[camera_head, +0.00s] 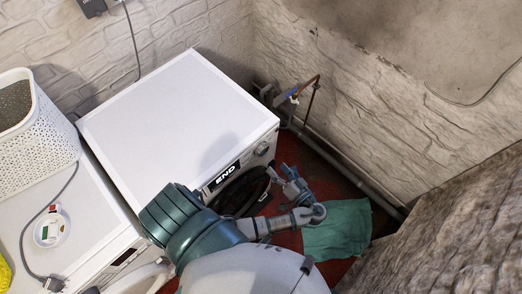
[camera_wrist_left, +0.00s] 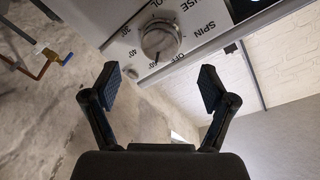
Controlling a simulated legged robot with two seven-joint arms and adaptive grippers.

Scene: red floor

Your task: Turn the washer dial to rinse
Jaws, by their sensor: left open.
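The white washer (camera_head: 180,120) stands at the centre of the head view, with a black display reading END (camera_head: 226,175) on its front panel. A label ending in "SE" is at the upper right of the dial. In the head view the left gripper (camera_head: 287,178) is in front of the washer.
A second white appliance (camera_head: 75,215) with a perforated white basket (camera_head: 38,140) stands at the left. A green cloth (camera_head: 338,228) lies on the red floor beyond my wrist. Pipes (camera_head: 345,170) run along the wall at the right. The washer top is clear.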

